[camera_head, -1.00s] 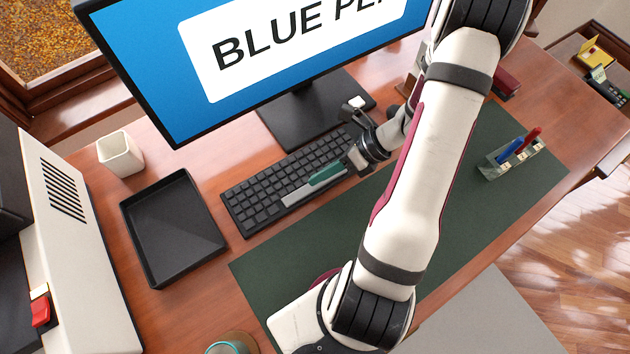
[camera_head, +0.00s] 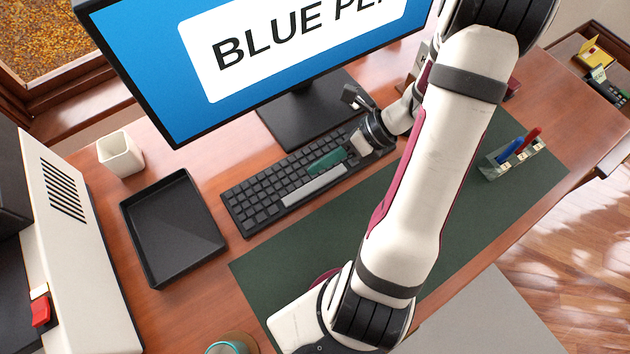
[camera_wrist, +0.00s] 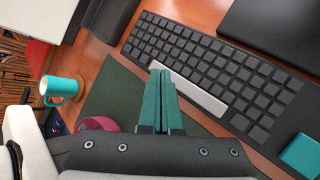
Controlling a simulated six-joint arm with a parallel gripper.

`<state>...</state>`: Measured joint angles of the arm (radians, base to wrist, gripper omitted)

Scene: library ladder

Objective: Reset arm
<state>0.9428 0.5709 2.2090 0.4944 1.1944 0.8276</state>
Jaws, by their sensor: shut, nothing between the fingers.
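My gripper (camera_head: 318,165) hangs over the right part of the black keyboard (camera_head: 252,207), with its green fingers pointing left in the head view. In the wrist view my gripper (camera_wrist: 160,76) is shut, its two teal-green fingers side by side with nothing between them. The fingertips appear by the keyboard's light space bar (camera_wrist: 198,94) in that view. I cannot tell whether they touch the keyboard. My arm reaches across the desk and hides part of the green mat (camera_head: 282,258).
The monitor (camera_head: 160,75) reads "BLUE PE…", the rest hidden. A black tray (camera_head: 145,252), white cup (camera_head: 121,154) and teal mug (camera_wrist: 62,87) are left of the arm.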

